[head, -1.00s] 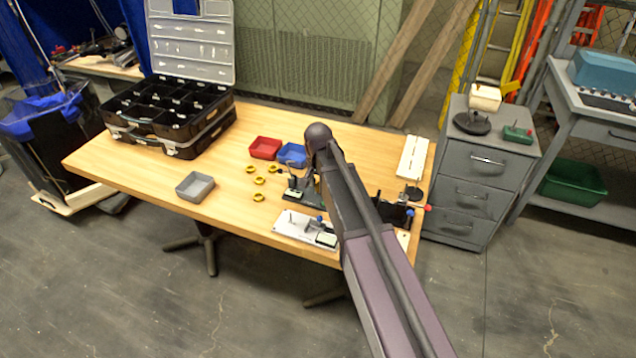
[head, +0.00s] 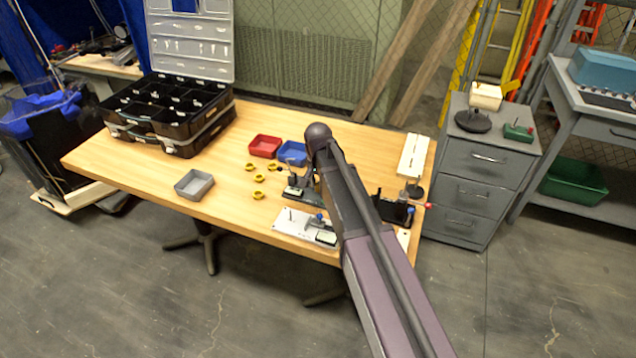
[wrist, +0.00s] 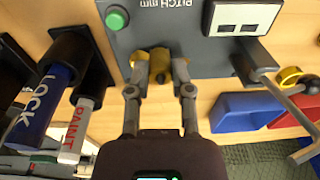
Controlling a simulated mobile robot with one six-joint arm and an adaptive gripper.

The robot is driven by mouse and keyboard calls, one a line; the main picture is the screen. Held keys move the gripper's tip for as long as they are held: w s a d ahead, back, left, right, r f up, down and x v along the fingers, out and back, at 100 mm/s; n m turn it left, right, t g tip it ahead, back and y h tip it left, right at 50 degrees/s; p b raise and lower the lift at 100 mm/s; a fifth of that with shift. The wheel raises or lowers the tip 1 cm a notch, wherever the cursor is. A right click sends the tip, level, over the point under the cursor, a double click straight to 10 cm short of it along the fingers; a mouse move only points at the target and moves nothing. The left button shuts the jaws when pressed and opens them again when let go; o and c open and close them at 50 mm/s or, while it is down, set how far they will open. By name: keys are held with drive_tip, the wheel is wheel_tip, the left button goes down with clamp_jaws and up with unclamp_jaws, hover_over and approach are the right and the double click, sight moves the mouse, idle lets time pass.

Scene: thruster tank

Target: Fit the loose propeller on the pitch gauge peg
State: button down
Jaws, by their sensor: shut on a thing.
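In the wrist view my gripper (wrist: 160,75) is shut on a small gold-yellow piece (wrist: 160,62), which looks like the propeller; the fingers cover much of it. It is over the near edge of the dark grey pitch gauge (wrist: 185,35), which is lettered "PITCH mm" and has a green button and a white display (wrist: 243,18). I cannot make out the gauge's peg, or whether the held piece touches it. In the head view my arm partly hides the gauge (head: 300,203).
Several yellow rings or propellers (head: 258,195) lie left of the gauge. Red (head: 265,146) and blue (head: 292,153) trays stand behind it, a grey tray (head: 194,184) further left. LOCK (wrist: 42,105) and PAINT (wrist: 77,130) handles stand close left of my gripper.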

drive_tip(key=shift+f, duration=0.3)
drive_tip(key=shift+c, duration=2.2)
unclamp_jaws()
drive_tip(key=shift+r, duration=0.25)
wheel_tip(320, 180, up, 10)
drive_tip(key=f+p, duration=0.1)
drive_tip(key=p, duration=0.9)
drive_tip(key=s+a+f+n+b, duration=0.2)
drive_tip(key=s+a+b, duration=0.1)
drive_tip(key=s+a, duration=0.5)
drive_tip(key=s+a+f+n+b, duration=0.2)
drive_tip(key=s+a, duration=0.7)
drive_tip(key=a, duration=0.4)
drive_tip(key=shift+a+f+b, duration=0.15)
drive_tip(key=shift+f+b, duration=0.25)
drive_tip(key=shift+s+r, duration=0.1)
drive_tip(key=shift+r, duration=0.05)
